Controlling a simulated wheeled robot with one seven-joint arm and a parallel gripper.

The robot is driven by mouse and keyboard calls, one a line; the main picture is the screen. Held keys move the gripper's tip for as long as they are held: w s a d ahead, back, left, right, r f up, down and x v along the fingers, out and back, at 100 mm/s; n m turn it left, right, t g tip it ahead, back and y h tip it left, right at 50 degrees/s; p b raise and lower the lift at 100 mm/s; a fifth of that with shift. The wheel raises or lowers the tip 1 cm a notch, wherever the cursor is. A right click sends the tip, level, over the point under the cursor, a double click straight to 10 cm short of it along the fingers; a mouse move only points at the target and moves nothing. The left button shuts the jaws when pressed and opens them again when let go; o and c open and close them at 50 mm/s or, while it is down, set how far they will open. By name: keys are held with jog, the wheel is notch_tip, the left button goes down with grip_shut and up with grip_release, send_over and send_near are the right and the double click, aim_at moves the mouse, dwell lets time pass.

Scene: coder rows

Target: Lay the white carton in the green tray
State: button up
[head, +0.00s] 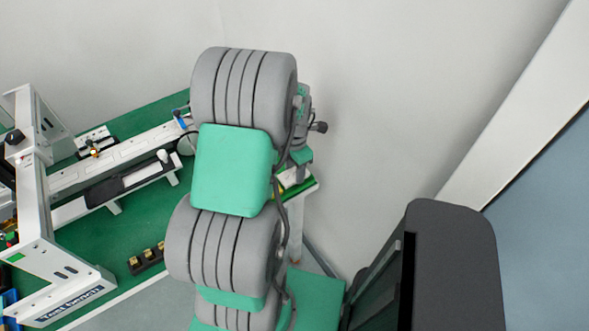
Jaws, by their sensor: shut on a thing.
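My arm, with grey ribbed joints and green covers, fills the middle of the head view and hides what lies behind it. I cannot make out my gripper's fingers, which are hidden or out of view. I cannot pick out the white carton. I see no green tray that I can tell apart from the other green surfaces.
A green-topped bench (125,220) at left holds a white frame marked "Test bench" (75,307), long white rails (122,158) and a small dark block (147,260). A dark panel (450,265) stands at lower right. Pale walls close the back.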

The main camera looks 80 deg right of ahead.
jog(key=shift+f+b, duration=0.3)
jog(key=shift+f, duration=0.15)
jog(key=o, duration=1.1)
jog(key=shift+r, duration=0.1)
